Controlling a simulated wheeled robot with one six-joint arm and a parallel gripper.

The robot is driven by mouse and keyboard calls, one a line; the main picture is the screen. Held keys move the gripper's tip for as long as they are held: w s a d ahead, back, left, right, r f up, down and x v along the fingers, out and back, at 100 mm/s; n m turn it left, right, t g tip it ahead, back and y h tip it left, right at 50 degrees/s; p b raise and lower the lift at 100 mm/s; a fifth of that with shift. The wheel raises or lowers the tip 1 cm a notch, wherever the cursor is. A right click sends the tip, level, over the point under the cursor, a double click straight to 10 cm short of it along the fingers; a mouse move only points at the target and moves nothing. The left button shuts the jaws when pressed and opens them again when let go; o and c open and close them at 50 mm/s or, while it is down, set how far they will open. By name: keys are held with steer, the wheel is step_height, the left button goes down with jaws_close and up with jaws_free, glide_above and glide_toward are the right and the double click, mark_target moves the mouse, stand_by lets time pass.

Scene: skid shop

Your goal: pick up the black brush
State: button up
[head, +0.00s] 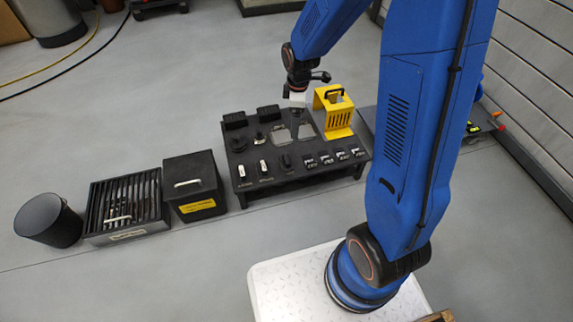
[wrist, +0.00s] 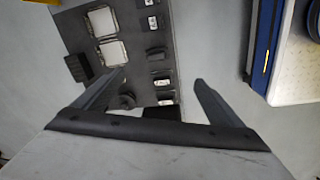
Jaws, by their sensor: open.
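A low black table (head: 292,183) holds several small black items, and I cannot tell for certain which is the black brush. Two dark ribbed blocks, the left one (head: 234,120) and the right one (head: 268,113), sit along its back edge. A dark ribbed block (wrist: 79,67) also shows in the wrist view, left of the fingers. My gripper (head: 297,99) is above the back of the table. In the wrist view my gripper (wrist: 160,78) is open, with nothing between its fingers.
A yellow slotted stand (head: 338,119) rises at the table's back right, close to my gripper. A black box (head: 194,186), a slotted rack (head: 124,202) and a dark bin (head: 47,219) stand to the left. Open floor lies behind the table.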

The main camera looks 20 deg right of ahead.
steer(key=w+a+f+n+g, duration=0.15)
steer(key=w+f+n, duration=0.25)
steer(key=f, duration=0.8)
glide_above(286, 158)
steer(key=shift+t, duration=0.25)
steer(key=f, duration=1)
steer(key=shift+s+d+f, duration=0.1)
steer(key=shift+s+f, duration=0.2)
steer(key=shift+s, duration=0.1)
steer(key=shift+w+f, duration=0.15)
steer(key=shift+f, duration=1.55)
steer(key=shift+w+f, duration=0.1)
steer(key=shift+f, duration=1.6)
steer(key=c, duration=1.3)
step_height(286, 158, up, 10)
steer(key=shift+r, duration=0.1)
